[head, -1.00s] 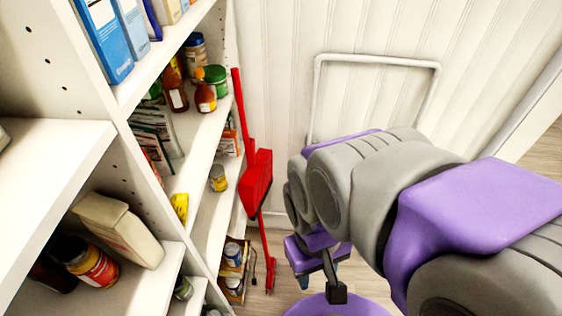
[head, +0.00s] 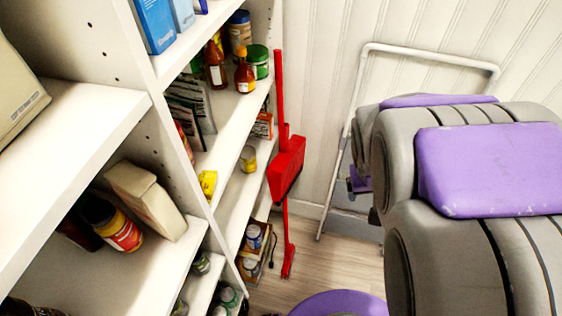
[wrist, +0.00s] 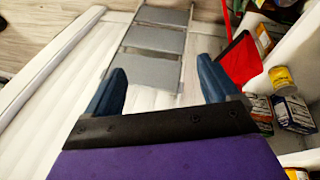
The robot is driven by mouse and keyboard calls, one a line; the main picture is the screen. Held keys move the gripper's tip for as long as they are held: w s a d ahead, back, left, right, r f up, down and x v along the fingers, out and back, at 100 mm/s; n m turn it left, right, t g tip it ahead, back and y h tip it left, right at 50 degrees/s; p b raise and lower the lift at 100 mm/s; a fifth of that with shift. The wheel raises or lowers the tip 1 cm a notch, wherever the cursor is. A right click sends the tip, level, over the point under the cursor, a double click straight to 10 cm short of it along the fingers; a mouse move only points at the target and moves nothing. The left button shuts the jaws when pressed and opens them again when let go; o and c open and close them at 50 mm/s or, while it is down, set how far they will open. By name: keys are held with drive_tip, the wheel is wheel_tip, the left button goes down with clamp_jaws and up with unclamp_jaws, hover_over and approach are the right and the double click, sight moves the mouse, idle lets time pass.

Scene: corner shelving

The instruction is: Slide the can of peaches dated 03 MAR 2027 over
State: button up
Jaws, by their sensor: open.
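My gripper (wrist: 162,66) is open and empty, its two dark blue fingers spread wide in the wrist view. In the head view it is mostly hidden behind my arm. A small can with a yellowish label (head: 248,159) stands on a middle shelf; a yellow-labelled can (wrist: 284,81) shows at the right of the wrist view, apart from my gripper. Lower in the head view, two more cans, one upper (head: 253,236) and one below it (head: 250,268), sit in a box or tray. No date is readable, so I cannot tell which can holds the peaches.
White shelving (head: 125,110) fills the left, holding bottles, boxes and jars. A red broom and dustpan (head: 286,165) hang at the shelf end. A folded step ladder (wrist: 158,45) leans against the panelled wall. Some wooden floor (head: 325,250) is clear.

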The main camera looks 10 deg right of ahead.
drive_tip(key=shift+o, duration=0.4)
drive_tip(key=w+d+f+t+h, duration=0.1)
drive_tip(key=w+d+t, duration=0.1)
drive_tip(key=w+d, duration=0.2)
drive_tip(key=w+d+f+n+t+h, duration=0.1)
drive_tip(key=w+d, duration=0.3)
drive_tip(key=w, duration=0.6)
drive_tip(key=shift+d+f+t+b, duration=0.15)
drive_tip(key=shift+f+t+b, duration=0.2)
drive_tip(key=shift+f+t, duration=0.1)
drive_tip(key=w+a+f+n+t+y+b, duration=0.1)
drive_tip(key=w+a+f+n+t+y, duration=0.25)
drive_tip(key=w+f, duration=0.35)
drive_tip(key=w+a+f+n+t+y+b, duration=0.1)
drive_tip(key=w+a+f+n+t+y, duration=0.2)
drive_tip(key=w+f, duration=0.45)
drive_tip(key=s+a+f+n+y, duration=0.1)
drive_tip(key=a+f+y, duration=0.1)
drive_tip(key=a+y, duration=0.2)
drive_tip(key=s+a+f+n+y, duration=0.1)
drive_tip(key=a+y, duration=0.3)
drive_tip(key=a, duration=0.5)
drive_tip(key=s+a+f+n+g+y, duration=0.1)
drive_tip(key=s+a+f+y, duration=0.2)
drive_tip(key=a, duration=0.3)
drive_tip(key=shift+s+a+f+n+y+b, duration=0.15)
drive_tip(key=shift+f+n+y+b, duration=0.25)
drive_tip(key=shift+y, duration=0.35)
drive_tip(key=shift+d, duration=0.25)
